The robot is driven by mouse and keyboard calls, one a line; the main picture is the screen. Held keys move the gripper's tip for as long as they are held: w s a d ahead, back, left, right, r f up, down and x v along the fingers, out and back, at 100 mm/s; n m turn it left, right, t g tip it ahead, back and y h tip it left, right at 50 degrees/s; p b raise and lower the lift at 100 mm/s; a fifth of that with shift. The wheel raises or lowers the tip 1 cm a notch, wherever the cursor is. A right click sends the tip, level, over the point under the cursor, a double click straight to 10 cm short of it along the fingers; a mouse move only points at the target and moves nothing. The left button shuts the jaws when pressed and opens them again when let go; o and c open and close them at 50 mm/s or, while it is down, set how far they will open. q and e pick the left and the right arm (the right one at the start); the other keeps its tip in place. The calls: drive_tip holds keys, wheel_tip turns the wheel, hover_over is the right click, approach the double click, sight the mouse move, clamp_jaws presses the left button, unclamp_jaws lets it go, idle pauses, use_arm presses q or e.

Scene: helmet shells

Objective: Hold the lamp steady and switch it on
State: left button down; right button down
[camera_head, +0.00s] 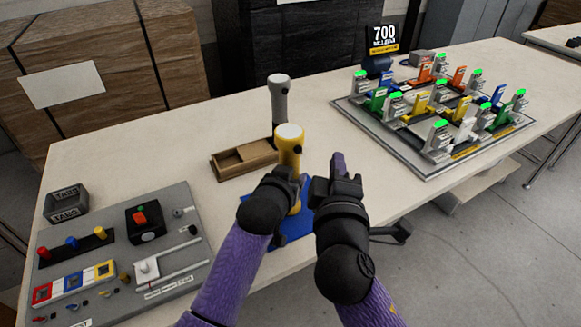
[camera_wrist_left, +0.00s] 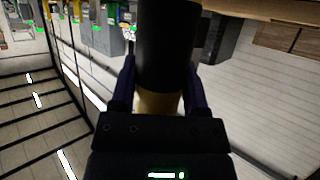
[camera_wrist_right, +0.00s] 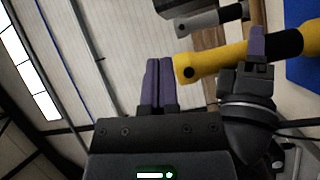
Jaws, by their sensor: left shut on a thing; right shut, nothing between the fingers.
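The yellow lamp (camera_head: 289,140) stands upright over a blue mat (camera_head: 290,231) on the table. My left gripper (camera_head: 292,180) is shut around its body. The left wrist view shows a yellow part of the lamp (camera_wrist_left: 158,103) between the fingers, with a wide black cylinder beyond. In the right wrist view the lamp (camera_wrist_right: 225,58) lies across the picture, with a small dark round spot near its head end. My right gripper (camera_head: 338,165) is shut and empty, just right of the lamp and apart from it. Its closed fingers (camera_wrist_right: 158,83) also show in the right wrist view.
A grey lamp-like post (camera_head: 279,97) and a wooden tray (camera_head: 243,158) stand behind the yellow lamp. A grey control panel (camera_head: 190,225) is at left, a small dark bin (camera_head: 66,204) behind it. A board of coloured fixtures (camera_head: 430,158) fills the right. Bare table lies between.

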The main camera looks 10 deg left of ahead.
sight(298, 150)
drive_tip(key=s+f+m+g+h, duration=0.1)
drive_tip(key=s+m+g+h, duration=0.25)
drive_tip(key=m, duration=0.85)
drive_tip(key=w+a, duration=0.5)
drive_tip(key=shift+w+f, duration=0.2)
drive_tip(key=shift+w, duration=0.2)
drive_tip(key=shift+a, duration=0.1)
idle(0.7)
drive_tip(key=shift+w+a, duration=0.3)
drive_tip(key=shift+s+d, duration=0.3)
drive_tip(key=shift+s, duration=0.05)
